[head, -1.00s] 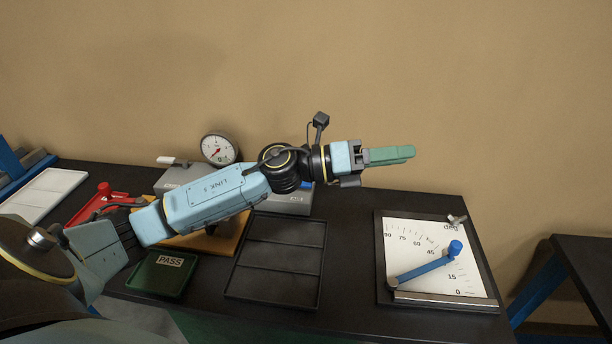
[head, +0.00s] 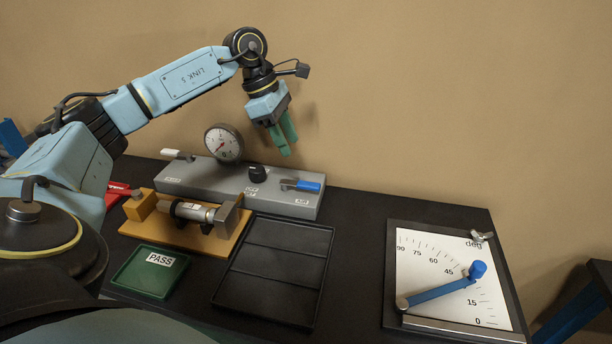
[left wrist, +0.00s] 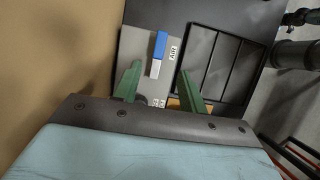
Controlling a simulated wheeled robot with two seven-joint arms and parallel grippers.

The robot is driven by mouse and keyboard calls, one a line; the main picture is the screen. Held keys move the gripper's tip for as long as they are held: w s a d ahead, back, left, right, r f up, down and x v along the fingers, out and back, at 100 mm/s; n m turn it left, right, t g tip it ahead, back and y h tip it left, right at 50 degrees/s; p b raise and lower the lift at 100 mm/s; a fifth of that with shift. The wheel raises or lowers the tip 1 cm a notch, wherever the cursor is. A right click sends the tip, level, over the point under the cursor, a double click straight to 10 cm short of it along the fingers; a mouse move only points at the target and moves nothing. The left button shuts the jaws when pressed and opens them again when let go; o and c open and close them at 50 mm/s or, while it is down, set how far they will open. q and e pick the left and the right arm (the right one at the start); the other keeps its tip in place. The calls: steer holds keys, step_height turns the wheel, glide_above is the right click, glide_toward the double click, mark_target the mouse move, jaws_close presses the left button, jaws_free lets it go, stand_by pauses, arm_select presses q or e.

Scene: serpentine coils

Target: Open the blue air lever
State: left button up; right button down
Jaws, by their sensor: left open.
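The blue air lever (head: 304,186) lies at the right end of the grey valve block (head: 215,180), which stands at the back of the table. In the left wrist view the blue lever (left wrist: 160,47) shows beside an AIR label, ahead of and between the two green fingers. My left gripper (head: 284,148) is above the block, up and to the left of the lever, pointing down with nothing between its fingers. It is open, and it also shows in the left wrist view (left wrist: 158,82). My right gripper is not in view.
A round gauge (head: 223,143), a white lever (head: 177,154) and a black knob (head: 257,173) are on the block. In front are an orange fixture holding a cylinder (head: 192,212), a green PASS tray (head: 130,277), a black divided tray (head: 238,287) and an angle board (head: 408,250).

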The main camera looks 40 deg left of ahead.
mark_target(309, 184)
arm_select(q)
steer(key=x, duration=1)
steer(key=shift+d+f, duration=0.15)
steer(key=shift+d, duration=0.05)
jaws_close()
